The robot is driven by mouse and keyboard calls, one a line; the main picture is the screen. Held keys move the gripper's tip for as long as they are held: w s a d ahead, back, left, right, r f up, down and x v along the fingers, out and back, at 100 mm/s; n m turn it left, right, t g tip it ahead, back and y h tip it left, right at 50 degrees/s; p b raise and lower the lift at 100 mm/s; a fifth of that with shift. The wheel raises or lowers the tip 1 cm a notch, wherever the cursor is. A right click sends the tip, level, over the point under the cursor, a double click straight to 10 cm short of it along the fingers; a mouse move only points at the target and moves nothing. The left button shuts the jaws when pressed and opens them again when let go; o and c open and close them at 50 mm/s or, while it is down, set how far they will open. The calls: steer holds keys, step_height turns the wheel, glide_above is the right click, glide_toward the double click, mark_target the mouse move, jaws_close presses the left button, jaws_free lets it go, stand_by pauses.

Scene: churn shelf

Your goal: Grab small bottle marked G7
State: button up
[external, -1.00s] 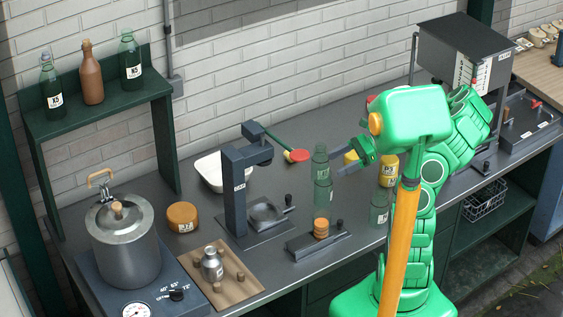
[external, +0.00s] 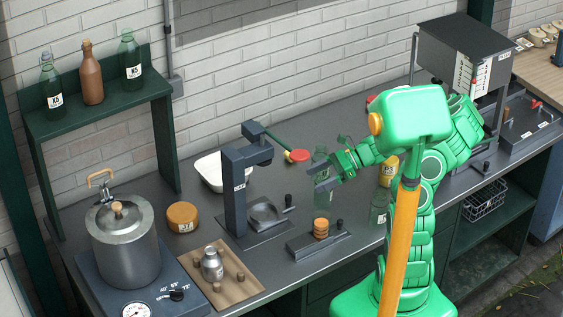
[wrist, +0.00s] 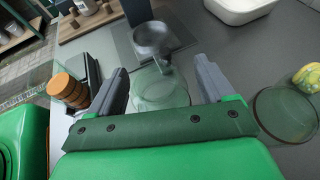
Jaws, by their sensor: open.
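My gripper (external: 322,180) is open, its dark fingers at a green glass bottle (external: 320,158) on the bench. In the wrist view, clear green glass (wrist: 158,88) shows between the two spread fingers, with no visible grip on it. I cannot read a G7 mark on any bottle. Another green glass bottle (external: 379,212) stands near the front edge, partly behind my arm. Green glass also shows at the right of the wrist view (wrist: 283,112), with a yellow thing beside it.
A dark press stand (external: 235,190) and a small block with orange discs (external: 321,228) stand close to my gripper. A white tub (external: 208,172) is behind the stand. A yellow labelled jar (external: 389,172) is beside my arm. Labelled bottles stand on the left shelf (external: 95,110).

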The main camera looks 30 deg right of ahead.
mark_target(320, 169)
steer(key=shift+a, duration=0.1)
steer(key=shift+c, duration=0.5)
steer(key=c, duration=1.1)
steer(key=shift+o, duration=0.2)
steer(key=shift+r, duration=0.5)
step_height(320, 169, up, 2)
steer(key=shift+r, duration=0.1)
steer(key=s+r, duration=0.9)
steer(key=s, duration=0.5)
steer(key=shift+a+r, duration=0.25)
steer(key=shift+r, duration=0.15)
